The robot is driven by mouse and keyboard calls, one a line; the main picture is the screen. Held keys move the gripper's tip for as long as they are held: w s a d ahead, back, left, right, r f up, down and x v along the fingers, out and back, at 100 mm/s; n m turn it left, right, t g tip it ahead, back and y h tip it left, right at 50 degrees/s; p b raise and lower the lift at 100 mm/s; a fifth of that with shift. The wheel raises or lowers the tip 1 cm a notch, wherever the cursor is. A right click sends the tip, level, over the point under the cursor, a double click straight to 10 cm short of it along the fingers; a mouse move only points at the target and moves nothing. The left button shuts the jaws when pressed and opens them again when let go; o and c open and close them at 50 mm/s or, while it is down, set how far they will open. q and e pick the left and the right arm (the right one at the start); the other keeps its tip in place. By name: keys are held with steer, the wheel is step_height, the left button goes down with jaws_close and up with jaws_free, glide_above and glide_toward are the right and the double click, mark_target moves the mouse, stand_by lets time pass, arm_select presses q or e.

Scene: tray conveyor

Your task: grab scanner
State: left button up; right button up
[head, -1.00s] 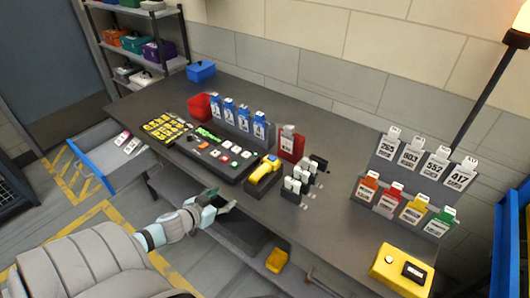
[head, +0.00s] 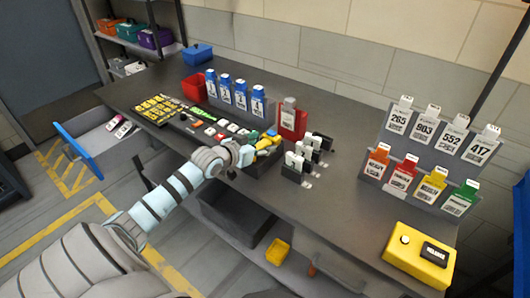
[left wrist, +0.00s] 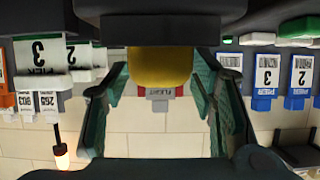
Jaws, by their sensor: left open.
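The scanner (head: 268,142) is yellow and lies on the table behind the black button panel's right end. My left gripper (head: 250,152) is right at it and partly covers it in the head view. In the left wrist view, the scanner's rounded yellow end (left wrist: 160,66) sits between the two teal fingers of my left gripper (left wrist: 162,78). The fingers stand apart with a gap on each side of the scanner, so the gripper is open. The scanner's lower part and its stand are mostly hidden by my arm. My right gripper is not in view.
A red holder with a grey tag (head: 291,120) stands behind the scanner. Black-and-white stamps (head: 300,158) stand close on its right. Blue tags (head: 240,95) stand at the back left. A yellow button box (head: 418,258) is at the front right, with bare tabletop between.

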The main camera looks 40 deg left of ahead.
arm_select(q)
steer(key=shift+w+f, duration=0.25)
steer(key=shift+w, duration=0.3)
steer(key=shift+s+r, duration=0.1)
steer(key=shift+s, duration=0.05)
steer(key=c, duration=1.2)
